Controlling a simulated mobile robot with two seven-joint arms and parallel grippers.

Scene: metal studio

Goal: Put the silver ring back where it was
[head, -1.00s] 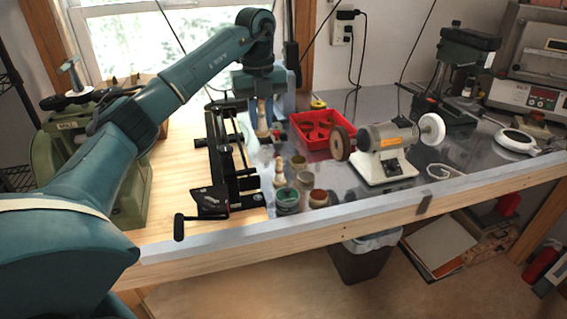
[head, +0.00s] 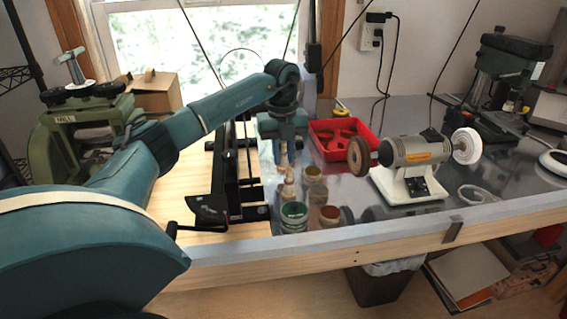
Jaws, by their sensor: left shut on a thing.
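My left gripper (head: 283,138) reaches over the bench from the left and points down. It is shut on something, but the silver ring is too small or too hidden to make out. A pale wooden peg (head: 284,157) shows just below the gripper; I cannot tell whether they touch. A second pale peg (head: 289,188) stands nearer the front, behind a green-rimmed jar (head: 294,217). My right gripper is not in view.
A black frame tool (head: 228,178) stands left of the gripper. A red tray (head: 321,149) and a bench grinder (head: 412,158) stand to the right. Small jars (head: 329,215) crowd the front. Bare metal bench top (head: 400,105) shows at the back.

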